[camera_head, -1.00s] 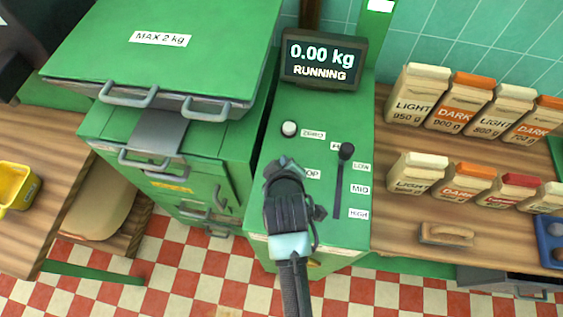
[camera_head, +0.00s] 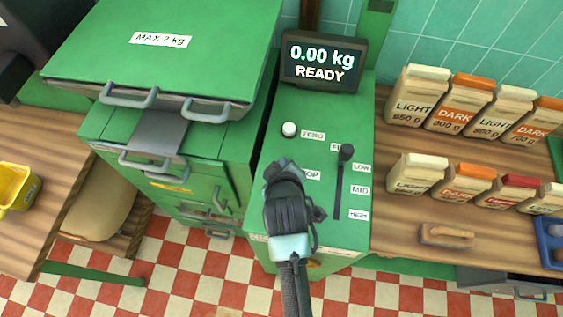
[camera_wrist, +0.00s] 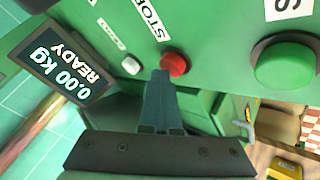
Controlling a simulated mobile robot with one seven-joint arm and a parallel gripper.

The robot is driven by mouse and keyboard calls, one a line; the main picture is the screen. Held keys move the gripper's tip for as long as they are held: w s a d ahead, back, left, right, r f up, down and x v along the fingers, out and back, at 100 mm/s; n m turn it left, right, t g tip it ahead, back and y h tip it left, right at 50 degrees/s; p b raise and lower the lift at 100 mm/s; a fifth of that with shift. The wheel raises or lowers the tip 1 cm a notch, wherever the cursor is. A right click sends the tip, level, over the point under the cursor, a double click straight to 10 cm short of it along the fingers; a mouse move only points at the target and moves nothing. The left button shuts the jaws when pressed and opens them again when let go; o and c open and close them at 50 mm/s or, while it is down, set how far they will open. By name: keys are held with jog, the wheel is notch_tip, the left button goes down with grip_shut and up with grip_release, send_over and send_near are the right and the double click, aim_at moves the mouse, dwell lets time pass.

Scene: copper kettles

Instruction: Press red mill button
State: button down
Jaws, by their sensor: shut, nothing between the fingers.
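The red button (camera_wrist: 174,63) shows in the wrist view on the green panel, beside a label that reads STOP. My gripper (camera_wrist: 160,75) is shut and empty, with its tips right at the red button; I cannot tell whether they touch it. In the head view my gripper (camera_head: 275,165) is over the green mill panel (camera_head: 330,120) and hides the red button. The mill's display (camera_head: 322,62) reads 0.00 kg READY.
A white button (camera_head: 289,129) and a black slider lever (camera_head: 346,152) are on the panel. A large green button (camera_wrist: 285,64) is in the wrist view. Labelled bags (camera_head: 465,183) stand on the wooden counter at right. A green lidded box (camera_head: 165,50) is at left.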

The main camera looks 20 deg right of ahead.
jog(key=shift+r+p, duration=0.6)
jog(key=shift+r, duration=0.1)
notch_tip(320, 180, up, 5)
jog(key=p, duration=0.5)
jog(key=shift+r, duration=0.15)
dwell(0.5)
